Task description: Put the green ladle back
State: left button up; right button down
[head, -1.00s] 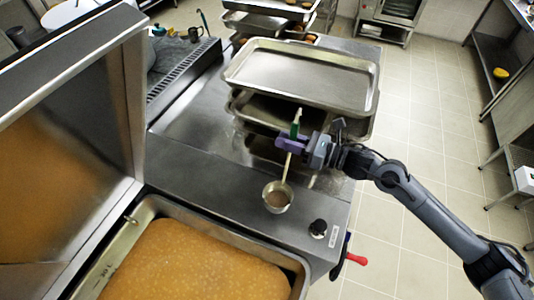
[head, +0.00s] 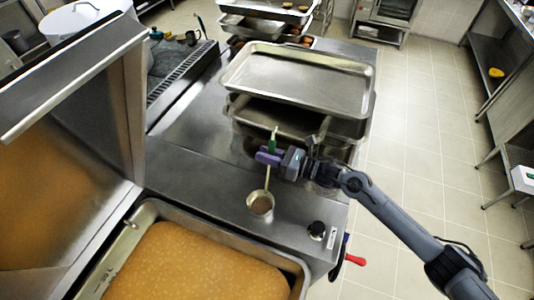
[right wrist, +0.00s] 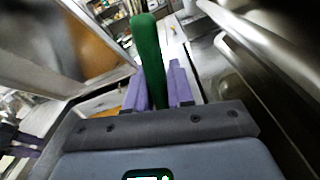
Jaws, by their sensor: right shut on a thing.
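The green ladle has a green handle end (head: 273,136), a pale shaft and a metal bowl (head: 260,203) with brownish contents. My right gripper (head: 268,158), with purple fingers, is shut on the handle and holds the ladle with its bowl hanging down over the steel counter. I cannot tell whether the bowl touches the counter. In the right wrist view the green handle (right wrist: 149,55) stands up between the purple fingers (right wrist: 160,88).
Stacked steel trays (head: 300,75) stand just behind my right gripper. An open vat (head: 150,208) of orange-brown food, its lid raised, is at the front left. A black knob (head: 317,230) and red handle (head: 355,260) are at the right. The counter's middle is clear.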

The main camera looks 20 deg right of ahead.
jog(key=c, duration=1)
grip_release()
